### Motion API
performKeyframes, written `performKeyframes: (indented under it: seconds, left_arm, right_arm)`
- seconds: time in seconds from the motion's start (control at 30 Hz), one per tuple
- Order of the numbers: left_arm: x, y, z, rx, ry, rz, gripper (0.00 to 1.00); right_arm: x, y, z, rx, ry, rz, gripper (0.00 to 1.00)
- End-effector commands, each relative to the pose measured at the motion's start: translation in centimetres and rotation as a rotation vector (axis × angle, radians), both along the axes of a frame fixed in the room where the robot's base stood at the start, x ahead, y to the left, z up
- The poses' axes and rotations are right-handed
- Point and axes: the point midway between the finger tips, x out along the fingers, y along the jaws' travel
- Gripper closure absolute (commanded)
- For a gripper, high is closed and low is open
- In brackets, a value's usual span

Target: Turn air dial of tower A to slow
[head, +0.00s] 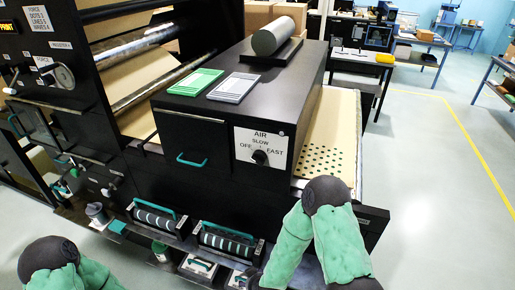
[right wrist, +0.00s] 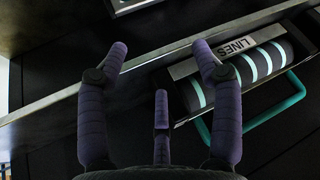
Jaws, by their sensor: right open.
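The air dial (head: 260,157) is a black knob on a white plate (head: 270,141) marked AIR, OFF, SLOW and FAST. The plate is on the front of a black cabinet (head: 190,143). I cannot tell which mark the knob points to. In the right wrist view my right gripper (right wrist: 159,60) has its purple fingers spread, with nothing between them. It is near a cartridge labelled LINES (right wrist: 245,70), and the dial is not in that view. In the head view my right arm comes in below and right of the dial. My left gripper is not in view.
Green and white cards (head: 195,82) and a grey roll (head: 272,36) lie on the cabinet top. Striped cartridges (head: 227,240) with teal handles sit below its front. Paper with green dots (head: 325,158) runs out at the right. Open floor lies further right.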

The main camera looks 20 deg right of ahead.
Motion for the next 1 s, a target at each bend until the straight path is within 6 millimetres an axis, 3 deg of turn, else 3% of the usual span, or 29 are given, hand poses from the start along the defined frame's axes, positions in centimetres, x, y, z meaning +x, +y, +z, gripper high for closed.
performKeyframes:
  seconds: [0.03,0.1,0.23,0.4,0.5,0.6,0.7,0.87,1.0]
  left_arm:
    - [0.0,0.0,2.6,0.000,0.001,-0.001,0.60]
    - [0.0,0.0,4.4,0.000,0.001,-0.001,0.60]
    - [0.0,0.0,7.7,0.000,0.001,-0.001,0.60]
    - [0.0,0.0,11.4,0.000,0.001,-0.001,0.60]
    - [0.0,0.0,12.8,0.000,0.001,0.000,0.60]
    - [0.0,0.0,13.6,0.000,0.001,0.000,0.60]
    - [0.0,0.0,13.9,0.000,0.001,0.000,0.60]
    - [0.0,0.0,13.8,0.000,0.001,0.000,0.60]
    - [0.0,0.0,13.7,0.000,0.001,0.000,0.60]
  right_arm:
    - [2.6,0.2,4.7,-0.056,-0.105,-0.009,0.34]
    - [5.7,0.0,9.7,-0.143,-0.244,-0.037,0.34]
    - [9.6,-0.3,20.0,-0.317,-0.485,-0.107,0.34]
    - [10.7,-0.5,32.4,-0.536,-0.713,-0.228,0.34]
    - [10.0,-0.6,37.4,-0.634,-0.789,-0.293,0.34]
    - [9.2,-0.6,40.5,-0.700,-0.830,-0.340,0.34]
    - [8.8,-0.7,41.9,-0.736,-0.849,-0.367,0.34]
    - [9.5,-1.4,42.2,-0.748,-0.853,-0.380,0.34]
    - [11.2,-2.7,42.0,-0.749,-0.851,-0.379,0.34]
